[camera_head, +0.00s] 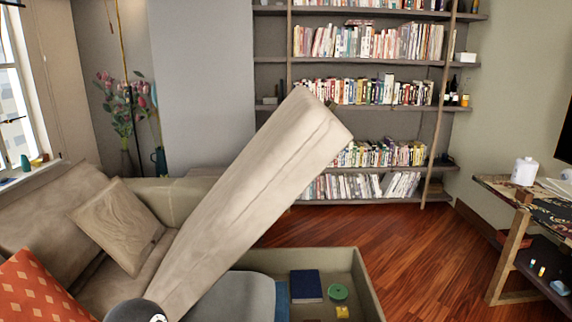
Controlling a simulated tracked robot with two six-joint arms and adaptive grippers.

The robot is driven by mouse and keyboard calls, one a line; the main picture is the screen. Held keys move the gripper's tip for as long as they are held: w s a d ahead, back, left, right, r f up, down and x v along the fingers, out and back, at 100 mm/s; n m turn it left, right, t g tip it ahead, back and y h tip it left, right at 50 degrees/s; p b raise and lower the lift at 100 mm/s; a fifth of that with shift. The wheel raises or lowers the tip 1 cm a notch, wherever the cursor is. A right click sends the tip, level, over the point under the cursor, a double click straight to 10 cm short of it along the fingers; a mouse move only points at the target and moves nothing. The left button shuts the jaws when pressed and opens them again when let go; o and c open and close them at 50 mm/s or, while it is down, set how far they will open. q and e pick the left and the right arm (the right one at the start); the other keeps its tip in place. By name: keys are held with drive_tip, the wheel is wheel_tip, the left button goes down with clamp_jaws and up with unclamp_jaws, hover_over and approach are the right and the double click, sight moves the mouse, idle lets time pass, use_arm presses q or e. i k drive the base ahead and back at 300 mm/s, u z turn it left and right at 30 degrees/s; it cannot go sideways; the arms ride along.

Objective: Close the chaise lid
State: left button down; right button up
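The chaise lid (245,205), a thick beige upholstered slab, is raised and tilted in the middle of the view. Its free end points up and to the right, and its low end is by the sofa seat at the lower left. Below it the chaise storage box (366,287) is open. In the box are a dark blue book (306,286), a round green object (338,292), a small yellow object (342,312) and a grey-blue soft-looking item (245,292), partly hidden by the lid. Neither gripper shows; a dark rounded part at the bottom left looks like mine.
The sofa with a beige cushion (118,225) and an orange patterned cushion (38,290) is at the left. A bookshelf (370,65) stands at the back. A wooden side table (515,250) is at the right. The wooden floor (425,245) between is clear.

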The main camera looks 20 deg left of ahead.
sight(331, 143)
drive_tip(key=u, duration=0.05)
drive_tip(key=i, duration=1)
drive_tip(key=u, duration=0.5)
